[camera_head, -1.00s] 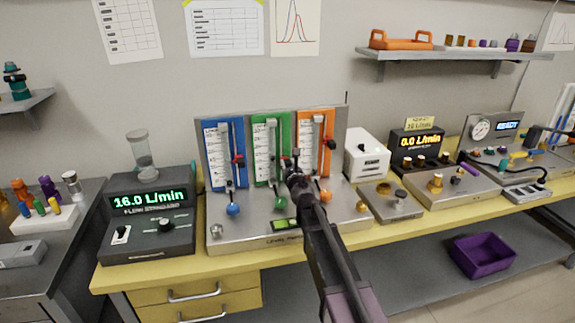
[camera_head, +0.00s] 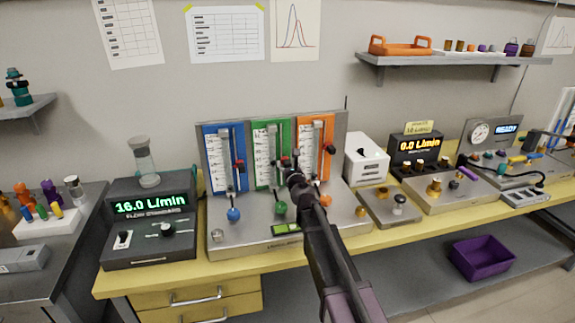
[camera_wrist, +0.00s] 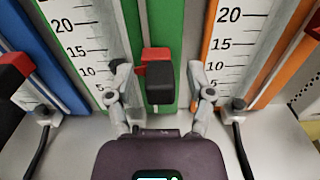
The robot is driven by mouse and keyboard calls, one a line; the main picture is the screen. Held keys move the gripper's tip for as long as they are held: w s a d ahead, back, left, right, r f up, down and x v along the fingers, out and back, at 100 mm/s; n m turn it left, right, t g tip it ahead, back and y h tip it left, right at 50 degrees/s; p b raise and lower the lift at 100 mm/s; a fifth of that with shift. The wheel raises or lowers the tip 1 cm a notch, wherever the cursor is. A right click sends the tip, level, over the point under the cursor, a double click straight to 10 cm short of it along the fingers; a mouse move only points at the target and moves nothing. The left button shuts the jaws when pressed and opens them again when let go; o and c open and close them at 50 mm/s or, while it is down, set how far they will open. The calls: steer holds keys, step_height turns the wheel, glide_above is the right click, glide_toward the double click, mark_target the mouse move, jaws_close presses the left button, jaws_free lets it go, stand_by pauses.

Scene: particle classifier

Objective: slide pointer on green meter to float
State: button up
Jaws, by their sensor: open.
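The green meter (camera_head: 270,156) is the middle one of three upright meters on a grey panel. Its pointer (camera_wrist: 158,75) is a red and black block on the green strip at the right of the white scale, seen close in the wrist view. My gripper (camera_wrist: 160,84) is open, with one finger on each side of the pointer and no clear grip on it. In the head view my gripper (camera_head: 291,168) is at the green meter and covers part of its right side. The float cannot be made out; the left finger covers part of the scale and tube.
The blue meter (camera_head: 222,160) and orange meter (camera_head: 316,150) stand close on either side, with red and black pointers. Blue (camera_head: 234,214), green (camera_head: 281,208) and orange (camera_head: 326,201) knobs are below. A white box (camera_head: 366,157) stands to the right.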

steer(key=shift+s, duration=0.1)
steer(key=v, duration=1.2)
stand_by(0.4)
